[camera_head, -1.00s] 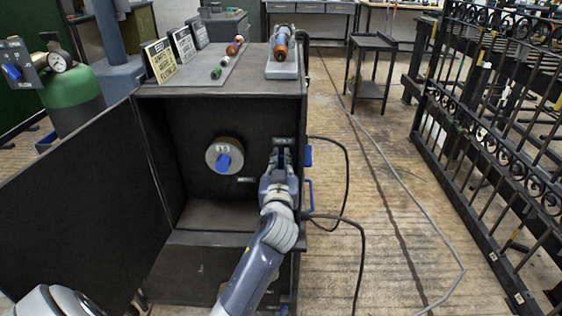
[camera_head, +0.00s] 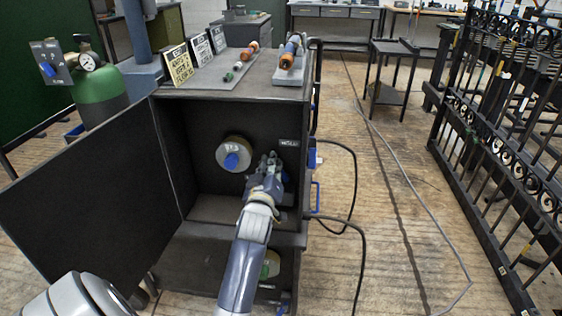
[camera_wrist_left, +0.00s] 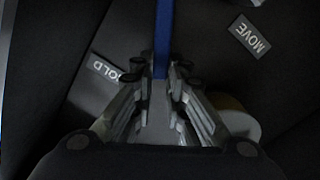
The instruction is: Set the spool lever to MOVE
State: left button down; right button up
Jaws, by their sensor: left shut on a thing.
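My left gripper (camera_head: 268,165) is inside the open dark cabinet (camera_head: 235,92), to the right of the round spool (camera_head: 234,154) with its blue centre. In the left wrist view, the blue spool lever (camera_wrist_left: 162,38) runs down from the top edge between the fingers of my left gripper (camera_wrist_left: 162,85), which are shut on it. The lever lies between the HOLD label (camera_wrist_left: 113,70) on the left and the MOVE label (camera_wrist_left: 249,35) at the upper right. In the head view my gripper hides most of the lever. My right gripper is not in view.
The cabinet door (camera_head: 95,195) stands open on the left. Signs (camera_head: 179,64) and small parts are on the cabinet top. A green tank (camera_head: 102,98) stands at the back left. Black cables (camera_head: 352,185) hang on the right side. An ornate iron gate (camera_head: 490,140) stands far right.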

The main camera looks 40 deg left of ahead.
pick_arm(q)
jog(key=shift+s+a+f+n+p, duration=0.3)
jog(key=shift+a+f+n+p, duration=0.3)
jog(key=shift+n, duration=0.65)
jog(key=shift+s+a+f+n+p, duration=0.3)
jog(key=shift+f+n+p, duration=0.35)
jog(key=shift+n, duration=0.65)
jog(key=shift+s+a+f+n+p, duration=0.25)
jog(key=shift+a+f+n+p, duration=0.2)
jog(key=shift+f+n, duration=0.6)
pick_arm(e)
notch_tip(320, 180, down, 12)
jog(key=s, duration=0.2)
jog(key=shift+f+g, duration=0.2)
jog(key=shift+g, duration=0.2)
pick_arm(q)
jog(key=shift+r, duration=0.15)
jog(key=c, duration=1.6)
grip_release()
jog(key=shift+r, duration=0.15)
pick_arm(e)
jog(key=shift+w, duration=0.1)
